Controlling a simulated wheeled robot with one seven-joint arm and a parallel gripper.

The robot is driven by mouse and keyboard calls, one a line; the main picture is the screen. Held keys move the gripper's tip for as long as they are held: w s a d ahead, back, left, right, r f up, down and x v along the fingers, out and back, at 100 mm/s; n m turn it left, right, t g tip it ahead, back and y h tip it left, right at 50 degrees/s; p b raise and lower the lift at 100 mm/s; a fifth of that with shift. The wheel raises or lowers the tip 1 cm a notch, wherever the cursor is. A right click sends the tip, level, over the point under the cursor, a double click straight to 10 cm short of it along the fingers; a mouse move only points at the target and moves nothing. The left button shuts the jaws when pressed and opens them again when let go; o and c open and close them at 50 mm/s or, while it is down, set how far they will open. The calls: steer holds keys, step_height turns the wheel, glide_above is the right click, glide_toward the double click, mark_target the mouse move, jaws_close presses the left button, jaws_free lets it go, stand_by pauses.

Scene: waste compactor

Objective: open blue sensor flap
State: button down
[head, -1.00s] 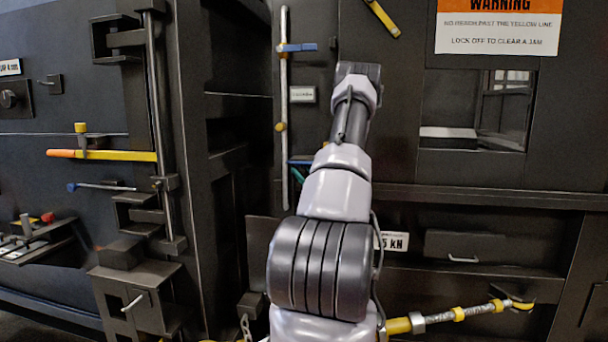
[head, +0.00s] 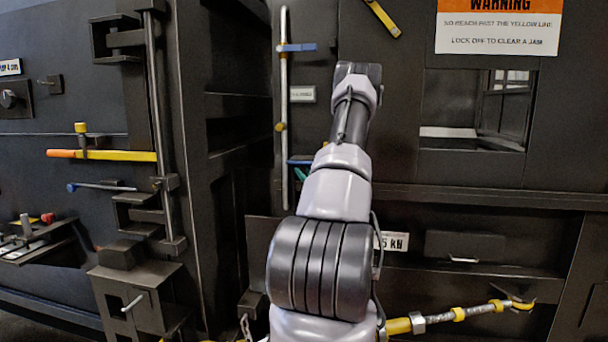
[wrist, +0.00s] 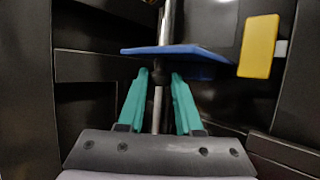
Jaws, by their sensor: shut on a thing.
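In the wrist view a flat blue plate (wrist: 180,51), which looks like the blue sensor flap, juts out across a vertical metal rod (wrist: 165,20). My gripper (wrist: 159,74) has teal fingers that close in just below the plate, around a small dark knob on the line of the rod. In the head view a blue edge (head: 300,162) shows beside the rod, and a sliver of teal finger (head: 301,174) sits right under it. My arm hides most of the gripper there. I cannot tell whether the fingers touch the plate itself.
A second blue piece (head: 298,47) sits higher on the rod, above a yellow knob (head: 281,127). A yellow block (wrist: 259,46) is right of the plate in the wrist view. A dark open recess (head: 238,150) lies left of the rod, and a warning sign (head: 500,27) hangs at upper right.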

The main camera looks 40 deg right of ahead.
mark_target(304, 162)
stand_by(0.9)
step_height(304, 162, up, 4)
steer(key=shift+s+a, duration=0.15)
steer(key=c, duration=0.6)
jaws_free()
steer(key=shift+s, duration=0.1)
steer(key=v, duration=1)
steer(key=shift+s+f, duration=0.1)
steer(key=shift+s, duration=0.2)
